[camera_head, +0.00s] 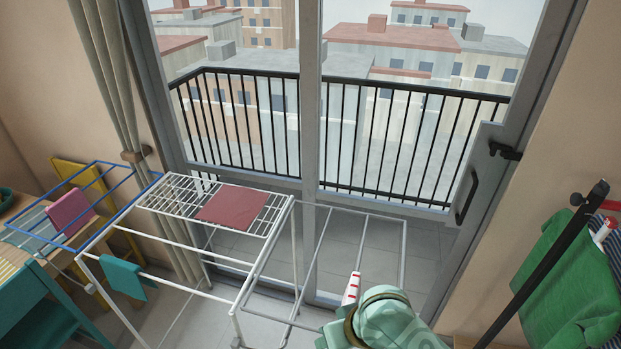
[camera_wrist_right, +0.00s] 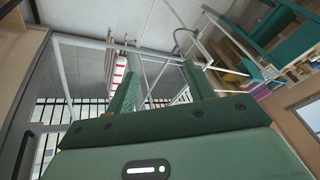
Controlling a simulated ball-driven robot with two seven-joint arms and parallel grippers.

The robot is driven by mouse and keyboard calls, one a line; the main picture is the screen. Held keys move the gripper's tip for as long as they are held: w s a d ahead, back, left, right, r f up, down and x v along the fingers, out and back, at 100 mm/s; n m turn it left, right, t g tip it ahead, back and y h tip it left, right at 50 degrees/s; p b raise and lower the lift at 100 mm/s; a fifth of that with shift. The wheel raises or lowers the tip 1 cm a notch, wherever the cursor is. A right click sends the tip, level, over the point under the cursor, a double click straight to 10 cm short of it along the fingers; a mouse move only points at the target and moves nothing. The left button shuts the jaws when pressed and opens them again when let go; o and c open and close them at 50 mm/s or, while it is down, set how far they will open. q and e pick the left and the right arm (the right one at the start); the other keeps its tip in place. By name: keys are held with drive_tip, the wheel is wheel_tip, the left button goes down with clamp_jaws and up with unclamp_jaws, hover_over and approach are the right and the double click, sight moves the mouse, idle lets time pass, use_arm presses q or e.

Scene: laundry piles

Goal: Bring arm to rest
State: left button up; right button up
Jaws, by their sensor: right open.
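My right arm (camera_head: 385,318) reaches in at the bottom of the head view, in front of the drying rack's right wing; its fingertips cannot be made out there. In the right wrist view my right gripper (camera_wrist_right: 160,76) is open, with two green fingers spread apart and nothing visibly held between them. A red-and-white striped cloth (camera_wrist_right: 119,70) shows just beyond the left finger, apparently hanging at the rack; contact cannot be told. A sliver of it shows beside my arm in the head view (camera_head: 351,289). My left gripper is out of view.
The white drying rack (camera_head: 168,248) carries a red cloth (camera_head: 232,204) and a teal cloth (camera_head: 128,281). A blue rack section (camera_head: 95,165) holds a pink cloth (camera_head: 70,211). Green clothing (camera_head: 575,285) hangs at the right near a black rail (camera_head: 545,262). Glass balcony doors stand behind.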

drive_tip(key=s+d+r+n+t+h, duration=0.1)
drive_tip(key=s+d+r+h, duration=0.15)
drive_tip(key=d, duration=0.55)
drive_tip(key=s+d+r+n+t+h, duration=0.1)
drive_tip(key=s+d+r+t+h, duration=0.2)
drive_tip(key=d, duration=0.5)
drive_tip(key=s+d+r+n+h, duration=0.15)
drive_tip(key=s+d, duration=0.25)
drive_tip(key=d, duration=0.4)
drive_tip(key=s+a+f+g+y+b, duration=0.15)
drive_tip(key=f+b, duration=0.25)
drive_tip(key=f, duration=1)
drive_tip(key=s+a+f+g+b, duration=0.15)
drive_tip(key=f+b, duration=0.25)
drive_tip(key=f, duration=0.9)
drive_tip(key=s+a+f+y+b, duration=0.1)
drive_tip(key=s+a+f+b, duration=0.2)
drive_tip(key=f, duration=1.1)
drive_tip(key=s+d+f+m+g+y+b, duration=0.1)
drive_tip(key=s+f+m+g+b, duration=0.2)
drive_tip(key=s+f+b, duration=0.6)
drive_tip(key=s+f+m, duration=0.1)
drive_tip(key=s+f, duration=0.8)
drive_tip(key=f, duration=0.4)
drive_tip(key=shift+s+d+f, duration=0.25)
drive_tip(key=shift+s+d, duration=0.1)
drive_tip(key=shift+d, duration=0.05)
